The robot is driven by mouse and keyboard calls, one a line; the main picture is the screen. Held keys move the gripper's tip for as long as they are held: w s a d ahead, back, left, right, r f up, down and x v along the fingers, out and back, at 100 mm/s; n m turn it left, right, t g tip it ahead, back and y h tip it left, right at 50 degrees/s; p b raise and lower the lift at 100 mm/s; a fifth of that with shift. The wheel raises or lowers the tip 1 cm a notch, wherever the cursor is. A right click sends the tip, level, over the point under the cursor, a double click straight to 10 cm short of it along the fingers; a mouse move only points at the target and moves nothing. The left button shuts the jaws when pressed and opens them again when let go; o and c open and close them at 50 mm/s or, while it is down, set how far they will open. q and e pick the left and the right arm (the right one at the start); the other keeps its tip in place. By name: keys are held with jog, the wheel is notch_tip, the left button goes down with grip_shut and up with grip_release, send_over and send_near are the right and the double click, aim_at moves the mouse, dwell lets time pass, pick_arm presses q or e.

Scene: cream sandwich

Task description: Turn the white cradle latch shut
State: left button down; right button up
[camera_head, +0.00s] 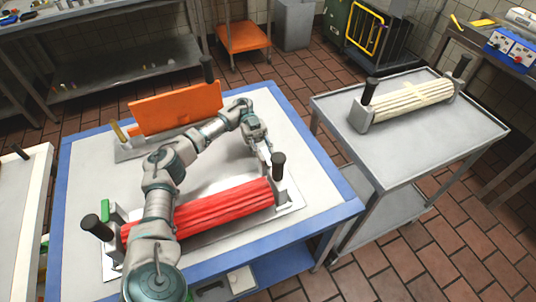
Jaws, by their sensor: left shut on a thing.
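A metal cradle (200,236) holding several red rods (205,210) lies on the blue-edged table, with a black upright handle at each end. My left arm reaches over the table from the front and bends down at the cradle's right end. My left gripper (266,156) is there beside the right black handle (278,162), shut on a small pale part that looks like the white latch. The fingers hide most of that part, so its angle is unclear. A green latch (106,210) stands at the cradle's left end. My right gripper is out of view.
An orange panel (176,108) stands in another cradle at the back of the table (330,207), with a yellow latch (118,132). A grey cart (440,135) at right carries a cradle of cream rods (413,100).

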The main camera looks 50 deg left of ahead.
aim_at(266, 151)
pick_arm(q)
jog(key=shift+r, duration=0.15)
jog(key=c, duration=1.4)
grip_release()
jog(key=shift+o, duration=0.4)
jog(key=shift+a, duration=0.15)
notch_tip(266, 151, up, 10)
jog(key=shift+a+f, duration=0.1)
jog(key=shift+f, duration=0.05)
jog(key=shift+w, duration=0.1)
